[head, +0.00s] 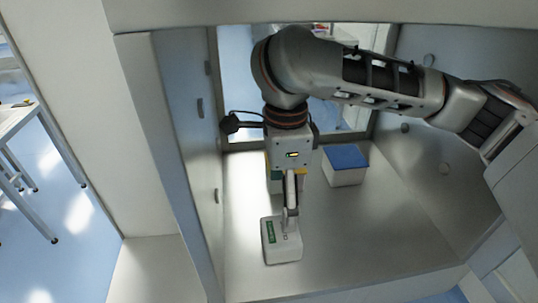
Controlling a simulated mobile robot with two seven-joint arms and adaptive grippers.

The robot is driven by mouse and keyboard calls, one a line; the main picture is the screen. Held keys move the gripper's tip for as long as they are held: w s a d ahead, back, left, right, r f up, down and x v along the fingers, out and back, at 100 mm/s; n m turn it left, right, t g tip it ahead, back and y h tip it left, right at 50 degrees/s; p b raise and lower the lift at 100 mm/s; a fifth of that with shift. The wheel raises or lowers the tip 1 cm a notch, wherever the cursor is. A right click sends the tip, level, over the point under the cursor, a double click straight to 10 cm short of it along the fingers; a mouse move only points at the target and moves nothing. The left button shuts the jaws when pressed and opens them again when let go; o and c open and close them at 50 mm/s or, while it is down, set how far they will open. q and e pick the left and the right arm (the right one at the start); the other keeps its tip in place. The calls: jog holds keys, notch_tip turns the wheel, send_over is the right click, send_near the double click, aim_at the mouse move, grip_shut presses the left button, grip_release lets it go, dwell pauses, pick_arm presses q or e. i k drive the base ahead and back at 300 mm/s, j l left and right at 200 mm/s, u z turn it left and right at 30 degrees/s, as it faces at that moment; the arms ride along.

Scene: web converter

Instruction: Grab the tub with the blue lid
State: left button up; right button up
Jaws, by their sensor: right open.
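The tub with the blue lid (345,177) stands on the metal floor of the cabinet, toward the back and right of my right gripper. Its body is white and its flat blue lid faces up. My right gripper (290,208) points down left of the tub and apart from it, open. It overlaps a white box with a green label (283,250) in the picture; I cannot tell whether they touch. My left gripper is out of view.
A green and yellow item (274,184) is mostly hidden behind my right gripper. Cabinet walls close in the floor (370,225) left and right. The floor right of the white box is clear. A white table (22,125) stands outside at left.

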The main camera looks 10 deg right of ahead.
aim_at(342, 165)
jog(key=k, duration=1)
